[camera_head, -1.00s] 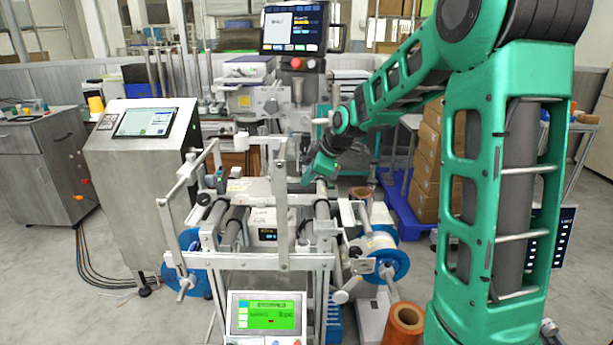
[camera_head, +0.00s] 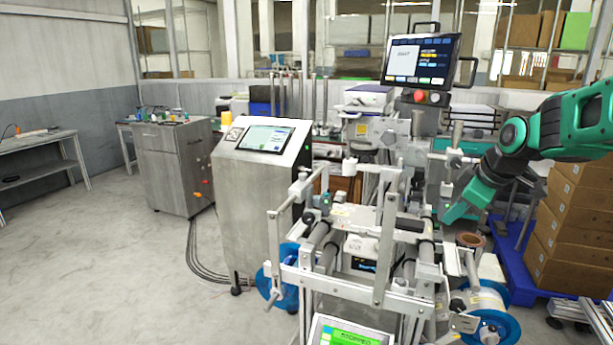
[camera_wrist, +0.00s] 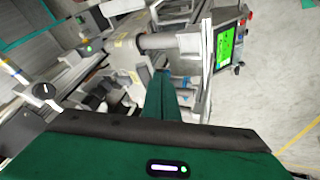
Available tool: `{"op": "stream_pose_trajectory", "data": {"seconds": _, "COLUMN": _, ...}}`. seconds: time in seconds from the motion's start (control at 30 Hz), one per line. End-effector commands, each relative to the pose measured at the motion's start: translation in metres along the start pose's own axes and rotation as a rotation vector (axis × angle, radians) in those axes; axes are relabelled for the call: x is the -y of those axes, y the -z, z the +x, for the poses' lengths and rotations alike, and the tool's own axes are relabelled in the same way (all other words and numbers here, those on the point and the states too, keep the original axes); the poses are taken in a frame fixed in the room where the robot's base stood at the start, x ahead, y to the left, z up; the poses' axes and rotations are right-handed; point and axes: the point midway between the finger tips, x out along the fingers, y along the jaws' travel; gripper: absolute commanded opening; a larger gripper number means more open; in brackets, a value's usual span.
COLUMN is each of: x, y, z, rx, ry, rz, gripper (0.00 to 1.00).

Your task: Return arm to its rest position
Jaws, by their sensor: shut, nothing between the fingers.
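My green arm (camera_head: 580,125) comes in from the right edge of the head view. My gripper (camera_head: 450,212) points down and to the left, beside the right side of the film-reel machine (camera_head: 375,235). In the wrist view my gripper (camera_wrist: 165,78) shows as narrow green fingers pressed together, with nothing held. The machine's rollers and frame (camera_wrist: 130,55) lie beyond the fingertips in that view. A blue-flanged reel (camera_head: 490,325) sits low on the machine's right side, and another blue reel (camera_head: 278,290) on its left.
A steel cabinet with a tilted screen (camera_head: 260,180) stands left of the machine. A monitor (camera_head: 421,62) rises behind it. Stacked cardboard boxes (camera_head: 575,235) on a blue pallet (camera_head: 515,262) stand close to my arm at right. The floor at left (camera_head: 110,270) is open.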

Motion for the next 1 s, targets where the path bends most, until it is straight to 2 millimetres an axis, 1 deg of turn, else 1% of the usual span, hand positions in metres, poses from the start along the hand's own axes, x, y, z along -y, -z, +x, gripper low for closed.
{"op": "stream_pose_trajectory", "data": {"seconds": 0.03, "x": 0.015, "y": -0.022, "z": -0.009, "rx": 0.045, "ry": 0.007, "rz": 0.099, "gripper": 0.0}}
{"op": "stream_pose_trajectory", "data": {"seconds": 0.07, "x": 0.025, "y": -0.037, "z": -0.014, "rx": 0.077, "ry": 0.012, "rz": 0.169, "gripper": 0.0}}
{"op": "stream_pose_trajectory", "data": {"seconds": 0.1, "x": 0.039, "y": -0.059, "z": -0.021, "rx": 0.123, "ry": 0.018, "rz": 0.271, "gripper": 0.0}}
{"op": "stream_pose_trajectory", "data": {"seconds": 0.17, "x": 0.062, "y": -0.09, "z": -0.031, "rx": 0.191, "ry": 0.025, "rz": 0.425, "gripper": 0.0}}
{"op": "stream_pose_trajectory", "data": {"seconds": 0.2, "x": 0.077, "y": -0.11, "z": -0.038, "rx": 0.235, "ry": 0.026, "rz": 0.526, "gripper": 0.0}}
{"op": "stream_pose_trajectory", "data": {"seconds": 0.27, "x": 0.102, "y": -0.139, "z": -0.048, "rx": 0.301, "ry": 0.025, "rz": 0.678, "gripper": 0.0}}
{"op": "stream_pose_trajectory", "data": {"seconds": 0.3, "x": 0.119, "y": -0.157, "z": -0.054, "rx": 0.343, "ry": 0.023, "rz": 0.775, "gripper": 0.0}}
{"op": "stream_pose_trajectory", "data": {"seconds": 0.37, "x": 0.142, "y": -0.18, "z": -0.063, "rx": 0.401, "ry": 0.016, "rz": 0.91, "gripper": 0.0}}
{"op": "stream_pose_trajectory", "data": {"seconds": 0.4, "x": 0.157, "y": -0.194, "z": -0.069, "rx": 0.436, "ry": 0.011, "rz": 0.992, "gripper": 0.0}}
{"op": "stream_pose_trajectory", "data": {"seconds": 0.5, "x": 0.188, "y": -0.221, "z": -0.079, "rx": 0.51, "ry": -0.002, "rz": 1.158, "gripper": 0.0}}
{"op": "stream_pose_trajectory", "data": {"seconds": 0.6, "x": 0.208, "y": -0.237, "z": -0.085, "rx": 0.558, "ry": -0.012, "rz": 1.264, "gripper": 0.0}}
{"op": "stream_pose_trajectory", "data": {"seconds": 0.7, "x": 0.217, "y": -0.244, "z": -0.088, "rx": 0.581, "ry": -0.018, "rz": 1.314, "gripper": 0.0}}
{"op": "stream_pose_trajectory", "data": {"seconds": 1.0, "x": 0.218, "y": -0.245, "z": -0.088, "rx": 0.585, "ry": -0.02, "rz": 1.322, "gripper": 0.0}}
